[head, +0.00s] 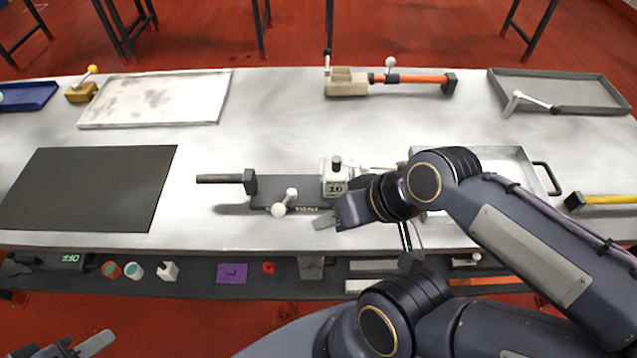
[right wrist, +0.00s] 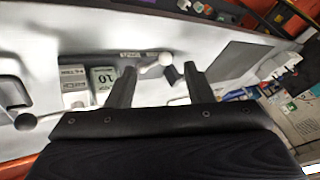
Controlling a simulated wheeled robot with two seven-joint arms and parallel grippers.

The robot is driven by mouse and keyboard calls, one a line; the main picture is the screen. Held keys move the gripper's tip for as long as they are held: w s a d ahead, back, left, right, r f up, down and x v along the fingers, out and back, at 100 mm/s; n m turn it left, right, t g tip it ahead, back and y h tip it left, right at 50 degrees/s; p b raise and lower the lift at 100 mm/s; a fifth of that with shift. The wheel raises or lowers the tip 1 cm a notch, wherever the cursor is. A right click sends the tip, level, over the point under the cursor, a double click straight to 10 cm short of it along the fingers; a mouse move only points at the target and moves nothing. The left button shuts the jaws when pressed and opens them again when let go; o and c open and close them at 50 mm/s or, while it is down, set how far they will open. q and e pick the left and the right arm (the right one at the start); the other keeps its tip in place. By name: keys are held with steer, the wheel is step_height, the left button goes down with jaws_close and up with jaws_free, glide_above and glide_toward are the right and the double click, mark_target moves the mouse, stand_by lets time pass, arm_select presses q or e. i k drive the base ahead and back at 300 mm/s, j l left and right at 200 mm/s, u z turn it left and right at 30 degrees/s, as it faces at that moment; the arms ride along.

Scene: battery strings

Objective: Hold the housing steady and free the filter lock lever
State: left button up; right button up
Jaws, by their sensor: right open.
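A dark, flat housing (head: 268,188) with a small label on its front edge lies at the middle of the table. A lever with a white ball knob (head: 279,211) sits at its front left and shows in the right wrist view (right wrist: 162,61). A white box marked 10 (head: 335,187) stands at the housing's right end. My right gripper (head: 338,213) is open, in front of the white box. In the right wrist view its fingertips (right wrist: 159,69) frame the white knob, with no clear contact. My left gripper (head: 78,347) is at the bottom left corner, partly cut off, far from the housing.
A black mat (head: 85,190) lies to the left, and a grey handle bar (head: 225,179) juts left from the housing. A metal tray (head: 530,180) lies behind my right arm. A beige block with an orange bar (head: 347,87) stands behind. A lower shelf holds small parts.

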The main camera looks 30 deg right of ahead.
mark_target(365, 167)
steer(key=z, duration=1.55)
steer(key=l, duration=0.1)
